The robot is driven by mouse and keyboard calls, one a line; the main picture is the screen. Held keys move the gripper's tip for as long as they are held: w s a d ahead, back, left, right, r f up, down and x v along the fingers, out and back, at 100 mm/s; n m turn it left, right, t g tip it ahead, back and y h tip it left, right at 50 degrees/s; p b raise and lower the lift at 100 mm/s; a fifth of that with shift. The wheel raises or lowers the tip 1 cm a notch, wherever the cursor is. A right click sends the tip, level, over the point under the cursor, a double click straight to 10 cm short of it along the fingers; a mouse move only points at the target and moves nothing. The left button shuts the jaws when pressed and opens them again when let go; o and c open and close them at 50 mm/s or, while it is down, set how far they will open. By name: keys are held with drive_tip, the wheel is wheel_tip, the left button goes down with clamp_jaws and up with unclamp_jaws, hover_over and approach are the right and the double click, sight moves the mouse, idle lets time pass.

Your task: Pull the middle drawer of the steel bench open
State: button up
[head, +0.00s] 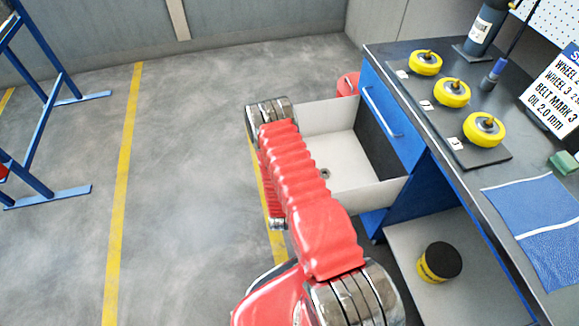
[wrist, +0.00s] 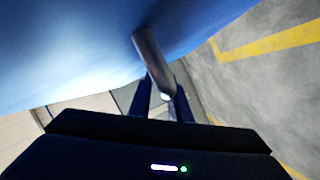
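The steel bench (head: 405,62) stands at the right of the head view. Its top drawer (head: 393,128) is shut, with a bar handle on its blue front. The drawer below it, the middle drawer (head: 345,150), stands well out from the bench, its pale inside showing. My red arm hides its front and handle in the head view. In the wrist view the blue drawer front (wrist: 80,50) fills the upper left. The steel bar handle (wrist: 150,60) runs between the two dark fingers of my gripper (wrist: 163,105), which look shut on it.
A small round part (head: 325,173) lies in the open drawer. Yellow wheels (head: 452,93) and a blue cloth (head: 540,220) lie on the bench top. A black-and-yellow tin (head: 440,262) stands on the low shelf. The floor (head: 190,160) to the left is clear up to a blue rack (head: 55,75).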

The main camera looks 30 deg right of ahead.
drive_tip(key=v, duration=1.2)
drive_tip(key=shift+s, duration=0.25)
drive_tip(key=shift+w, duration=0.1)
drive_tip(key=w+a+r+m+g+y, duration=0.2)
drive_tip(key=w+a+r+m+y, duration=0.25)
drive_tip(key=w+r, duration=0.75)
drive_tip(key=a+r+y, duration=0.2)
drive_tip(key=a+r, duration=0.1)
drive_tip(key=r, duration=0.5)
drive_tip(key=a+r+y, duration=0.1)
drive_tip(key=a+r, duration=0.3)
drive_tip(key=r, duration=0.3)
drive_tip(key=s+a+r+g+y, duration=0.2)
drive_tip(key=s+a+r+g, duration=0.15)
drive_tip(key=s+r, duration=1.5)
drive_tip(key=s+d+r+g, duration=0.1)
drive_tip(key=s+r, duration=0.1)
drive_tip(key=s, duration=0.8)
drive_tip(key=shift+s+r, duration=0.2)
drive_tip(key=shift+s, duration=0.2)
